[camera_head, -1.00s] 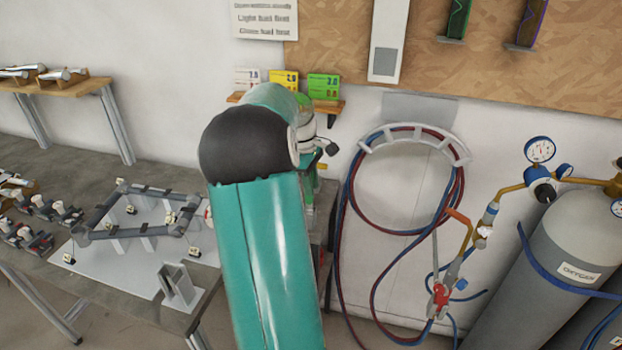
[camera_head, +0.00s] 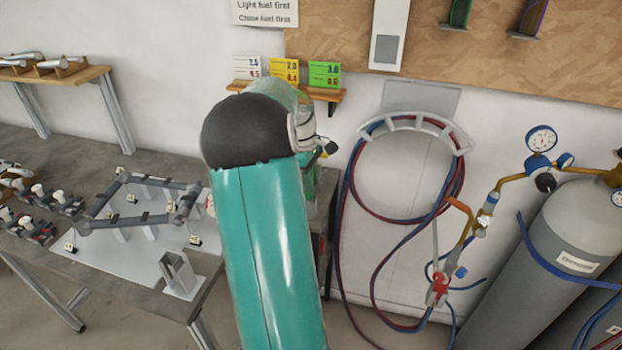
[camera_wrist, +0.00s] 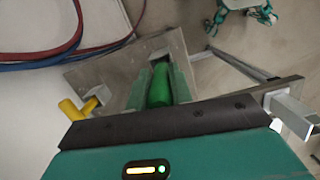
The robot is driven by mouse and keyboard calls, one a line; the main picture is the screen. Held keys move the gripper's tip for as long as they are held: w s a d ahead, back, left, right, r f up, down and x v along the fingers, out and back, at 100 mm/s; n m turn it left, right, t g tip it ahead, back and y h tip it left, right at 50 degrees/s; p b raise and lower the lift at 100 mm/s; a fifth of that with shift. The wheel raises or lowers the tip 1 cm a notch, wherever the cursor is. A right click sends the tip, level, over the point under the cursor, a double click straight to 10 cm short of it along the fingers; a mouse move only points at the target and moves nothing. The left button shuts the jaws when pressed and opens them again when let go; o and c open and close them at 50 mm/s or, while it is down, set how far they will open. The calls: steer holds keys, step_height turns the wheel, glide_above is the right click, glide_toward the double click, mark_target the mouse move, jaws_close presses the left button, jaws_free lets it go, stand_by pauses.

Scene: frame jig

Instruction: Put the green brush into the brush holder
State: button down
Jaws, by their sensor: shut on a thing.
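In the wrist view, my gripper (camera_wrist: 159,74) is shut on the green brush (camera_wrist: 158,92), seen end-on between the two green fingers. Its lower part is hidden by the fingers. In the head view my arm's teal link hides both gripper and brush. An upright grey metal channel (camera_head: 180,276), which looks like the brush holder, stands at the near right corner of the workbench. A similar silver square piece shows at the right of the wrist view (camera_wrist: 291,112), apart from the brush.
A grey stand top (camera_wrist: 105,75) lies beneath the gripper, with a yellow-handled item (camera_wrist: 78,106) beside it. Red and blue hoses (camera_head: 405,200) hang on the wall. A gas cylinder (camera_head: 565,240) stands at right. A tube frame (camera_head: 140,205) occupies the bench plate.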

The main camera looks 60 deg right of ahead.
steer(key=shift+f, duration=0.6)
stand_by(0.7)
steer(key=c, duration=1.2)
jaws_free()
steer(key=shift+o, duration=0.2)
steer(key=shift+r, duration=0.15)
step_height(320, 180, up, 13)
steer(key=w, duration=0.2)
steer(key=shift+w+r, duration=0.15)
steer(key=shift+r, duration=0.05)
